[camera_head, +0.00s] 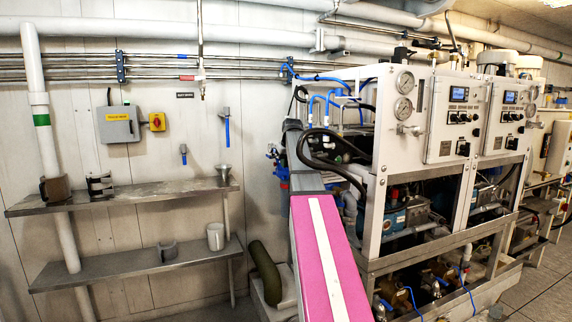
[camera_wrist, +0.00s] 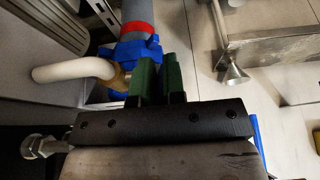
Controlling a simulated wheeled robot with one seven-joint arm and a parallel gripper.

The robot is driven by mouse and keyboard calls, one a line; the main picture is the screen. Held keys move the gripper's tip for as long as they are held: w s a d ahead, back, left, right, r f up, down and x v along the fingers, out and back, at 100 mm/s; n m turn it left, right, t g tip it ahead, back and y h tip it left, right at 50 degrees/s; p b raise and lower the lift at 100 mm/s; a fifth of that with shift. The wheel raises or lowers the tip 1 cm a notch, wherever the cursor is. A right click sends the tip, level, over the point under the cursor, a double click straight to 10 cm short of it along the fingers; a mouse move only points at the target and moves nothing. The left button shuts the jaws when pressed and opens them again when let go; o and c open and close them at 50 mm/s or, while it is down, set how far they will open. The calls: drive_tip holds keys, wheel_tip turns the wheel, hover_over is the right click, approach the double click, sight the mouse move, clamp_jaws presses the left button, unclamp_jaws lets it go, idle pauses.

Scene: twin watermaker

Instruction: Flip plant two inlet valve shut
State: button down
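In the wrist view, my gripper (camera_wrist: 159,60) shows two green fingers with a narrow gap between them. I see nothing held in the gap. The fingertips are right beside a blue valve-like fitting (camera_wrist: 126,52) on a grey pipe with a red ring (camera_wrist: 136,30). I cannot tell whether they touch it. In the head view, my pink arm reaches forward, and the gripper is hidden. The watermaker plants stand at right, with two control panels (camera_head: 459,118) (camera_head: 509,116). Which valve is plant two's inlet is not clear, and no label for it is readable.
A white elbow pipe (camera_wrist: 72,70) lies left of the fingers.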

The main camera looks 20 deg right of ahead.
drive_tip(key=shift+w+r+g, duration=0.25)
drive_tip(key=shift+w+g, duration=0.1)
drive_tip(key=shift+g, duration=0.35)
drive_tip(key=shift+r+g, duration=0.15)
drive_tip(key=shift+g, duration=0.75)
drive_tip(key=c, duration=1.2)
unclamp_jaws()
drive_tip(key=shift+r, duration=0.1)
drive_tip(key=r, duration=0.3)
drive_tip(key=s+r, duration=0.1)
drive_tip(key=r, duration=0.6)
drive_tip(key=shift+s+r, duration=0.2)
drive_tip(key=shift+r, duration=0.1)
